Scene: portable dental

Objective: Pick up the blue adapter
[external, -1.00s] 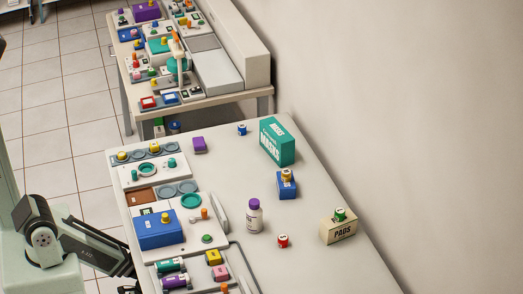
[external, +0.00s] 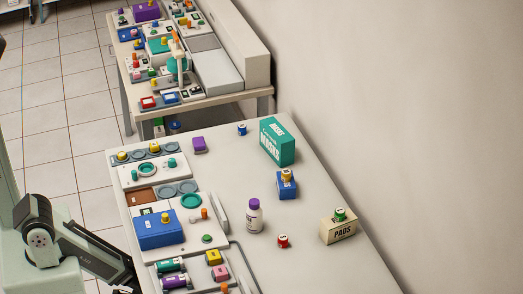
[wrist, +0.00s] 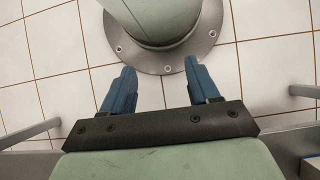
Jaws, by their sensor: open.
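A small blue cylindrical piece with a white label (external: 242,129), which looks like the blue adapter, stands on the far part of the near table, between the purple block and the green masks box. My gripper (wrist: 160,68) shows in the wrist view with its two blue fingers wide apart and nothing between them. It points down over the tiled floor and my round base, away from the tabletop. In the external view my arm is at the lower left and the gripper is out of frame. The blue adapter does not show in the wrist view.
Near it are a purple block (external: 199,145) and a green masks box (external: 277,142). A blue box (external: 287,190) bears a yellow piece. A purple-capped bottle (external: 254,218), red piece (external: 282,241) and pads box (external: 338,231) stand nearer. Trays line the left; a wall is right.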

